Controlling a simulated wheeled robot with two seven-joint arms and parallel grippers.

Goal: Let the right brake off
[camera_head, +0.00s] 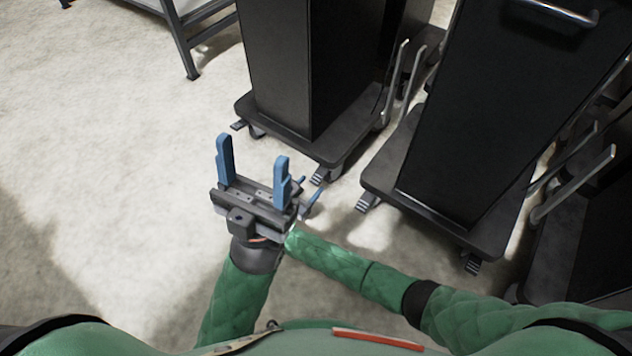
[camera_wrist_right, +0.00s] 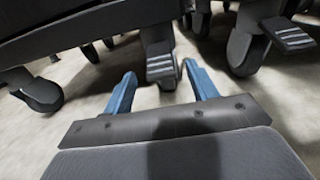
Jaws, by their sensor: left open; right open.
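A grey striped brake pedal (camera_head: 319,176) sits at the front right corner of the left black dispenser's wheeled base (camera_head: 268,122). My right gripper (camera_head: 310,187) is open, low in front of this pedal and partly hidden behind my left gripper. In the right wrist view the pedal (camera_wrist_right: 160,66) shows just beyond and between the open blue fingertips (camera_wrist_right: 158,80), with no clear contact. The base's front left pedal (camera_head: 238,125) is farther left. I cannot tell whether either pedal is pressed down. My left gripper (camera_head: 252,150) is open and empty, raised above the floor.
A second black dispenser (camera_head: 475,125) stands close on the right, with its own pedals (camera_head: 367,202) at the base corners. In the right wrist view, one such pedal (camera_wrist_right: 288,35) is near. Metal levers (camera_head: 408,85) stand between the dispensers. Floor to the left is clear.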

